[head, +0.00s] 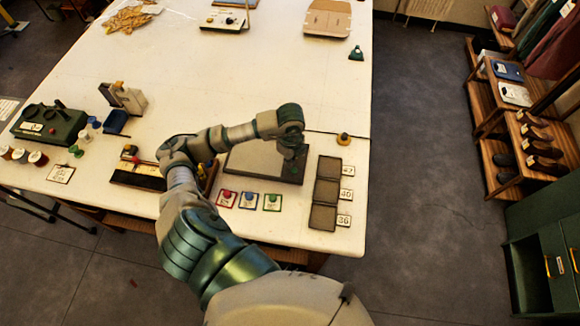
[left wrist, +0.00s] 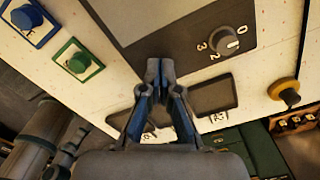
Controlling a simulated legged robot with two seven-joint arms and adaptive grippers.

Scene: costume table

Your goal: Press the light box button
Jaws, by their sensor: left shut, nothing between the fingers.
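The light box (head: 240,160) is a dark grey flat panel on the white table, partly hidden by my arm. In the left wrist view its panel (left wrist: 185,22) fills the top, with a round grey dial (left wrist: 228,42) marked 0, 2 and 3 near its corner. My left gripper (head: 292,152) is over the right part of the light box. Its closed, empty fingertips (left wrist: 160,68) appear beside the panel's edge, left of and below the dial; contact cannot be told. Red (head: 227,196), blue (head: 249,199) and green (head: 272,201) buttons on small square plates sit in front of the box.
Dark trays (head: 327,192) with number cards lie right of the box. A yellow-topped knob (head: 343,138) stands near the table's right edge. A green case (head: 48,125) and spools (head: 20,155) are at left. The table's middle (head: 210,80) is clear. Shelves (head: 525,140) stand across the floor.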

